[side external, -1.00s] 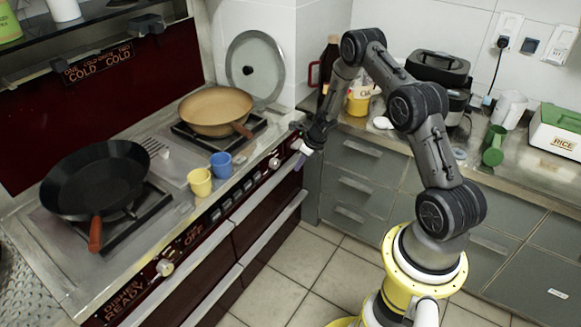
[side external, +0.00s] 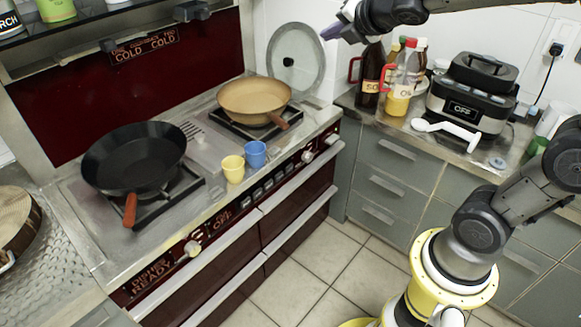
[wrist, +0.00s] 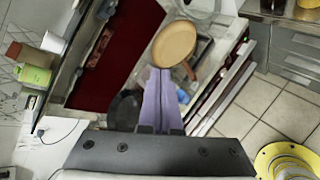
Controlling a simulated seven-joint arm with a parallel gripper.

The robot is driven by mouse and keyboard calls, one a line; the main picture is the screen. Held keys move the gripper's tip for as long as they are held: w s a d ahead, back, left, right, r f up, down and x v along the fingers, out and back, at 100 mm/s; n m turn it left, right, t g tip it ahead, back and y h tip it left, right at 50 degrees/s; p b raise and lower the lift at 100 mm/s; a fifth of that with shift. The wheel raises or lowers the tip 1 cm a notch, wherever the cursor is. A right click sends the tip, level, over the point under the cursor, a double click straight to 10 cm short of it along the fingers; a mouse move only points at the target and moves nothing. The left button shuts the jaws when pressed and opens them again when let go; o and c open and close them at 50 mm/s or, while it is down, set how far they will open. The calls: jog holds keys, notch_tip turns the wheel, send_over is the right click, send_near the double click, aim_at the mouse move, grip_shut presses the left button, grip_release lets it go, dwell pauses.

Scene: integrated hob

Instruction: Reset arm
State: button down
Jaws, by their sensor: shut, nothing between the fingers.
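My gripper (side external: 330,33) is raised high at the top of the side external view, in front of the glass lid (side external: 296,60) and the tiled wall. Its purple fingers are shut together and empty, pointing left. In the wrist view the closed fingers (wrist: 161,73) point toward the hob from above, with the tan pan (wrist: 175,44) just beyond their tips. They partly cover the black pan (wrist: 124,110). My gripper touches nothing that I can see.
The hob (side external: 205,160) carries the black pan, the tan pan, a yellow cup (side external: 233,168) and a blue cup (side external: 256,154). A shelf (side external: 110,25) overhangs the hob.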

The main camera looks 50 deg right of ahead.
jog(key=s+a+f+m+g+y, duration=0.15)
jog(key=s+a+m, duration=0.25)
jog(key=s+m, duration=0.8)
jog(key=s+a+f+m+g+y, duration=0.2)
jog(key=s+a+f+m+g, duration=0.2)
jog(key=s+f+m, duration=0.5)
jog(key=shift+s+a+m+y, duration=0.45)
jog(key=shift+s+a, duration=0.45)
jog(key=shift+s, duration=0.65)
